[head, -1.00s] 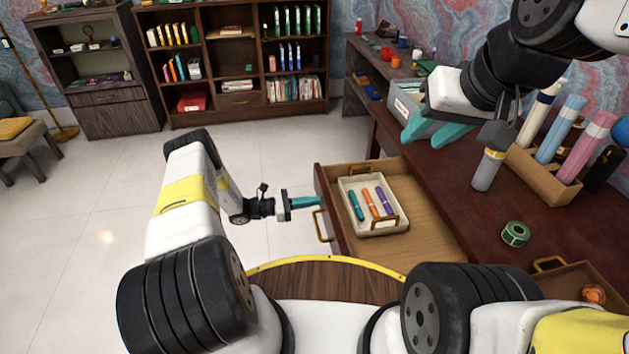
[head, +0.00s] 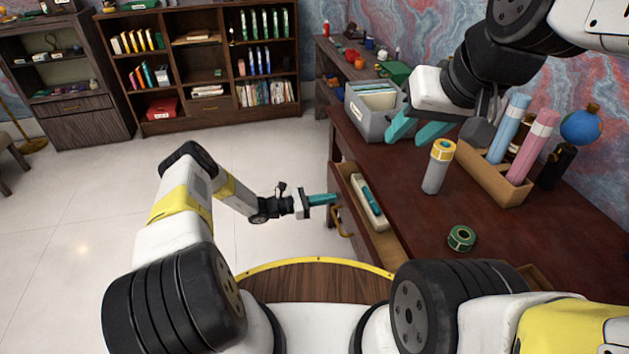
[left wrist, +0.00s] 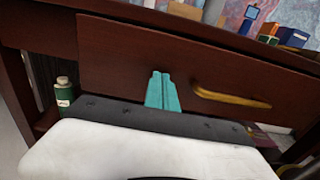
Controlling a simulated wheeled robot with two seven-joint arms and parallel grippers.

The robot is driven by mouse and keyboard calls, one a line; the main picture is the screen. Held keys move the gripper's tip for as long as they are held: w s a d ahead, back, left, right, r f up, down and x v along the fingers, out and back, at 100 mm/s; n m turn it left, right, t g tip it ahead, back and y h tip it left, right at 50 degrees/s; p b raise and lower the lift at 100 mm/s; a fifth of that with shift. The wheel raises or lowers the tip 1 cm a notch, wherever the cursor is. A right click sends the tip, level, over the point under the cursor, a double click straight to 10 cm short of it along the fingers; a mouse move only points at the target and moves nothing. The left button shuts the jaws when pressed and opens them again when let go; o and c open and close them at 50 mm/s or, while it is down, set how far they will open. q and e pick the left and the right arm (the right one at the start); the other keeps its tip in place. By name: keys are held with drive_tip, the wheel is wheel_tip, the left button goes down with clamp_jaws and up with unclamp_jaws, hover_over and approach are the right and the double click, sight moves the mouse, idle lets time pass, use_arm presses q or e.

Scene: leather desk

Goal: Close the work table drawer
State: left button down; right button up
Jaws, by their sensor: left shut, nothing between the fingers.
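The work table (head: 400,190) is dark red wood on the right. Its drawer (head: 387,243) is partly open, with a narrow strip of the inside showing. A cream tray (head: 376,213) with a teal pen sits inside, partly hidden under the table top. My left gripper (head: 330,198) is shut and empty at the drawer front. In the left wrist view its teal fingers (left wrist: 161,92) point at the drawer front (left wrist: 130,55), left of the brass handle (left wrist: 232,98); I cannot tell if they touch. My right gripper (head: 420,128) is above the table top, teal fingers spread apart.
On the table top stand a grey file box (head: 374,108), a grey cylinder with a yellow band (head: 437,168), a green tape roll (head: 461,238) and a wooden holder with rolled tubes (head: 490,175). A shelf (head: 215,75) stands at the back. The floor left of the table is clear.

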sight(360, 192)
use_arm(q)
drive_tip(key=x, duration=1.1)
drive_tip(key=shift+d, duration=0.3)
drive_tip(key=shift+w+d, duration=0.15)
drive_tip(key=shift+d, duration=0.2)
drive_tip(key=shift+d+r, duration=0.1)
drive_tip(key=shift+d, duration=0.05)
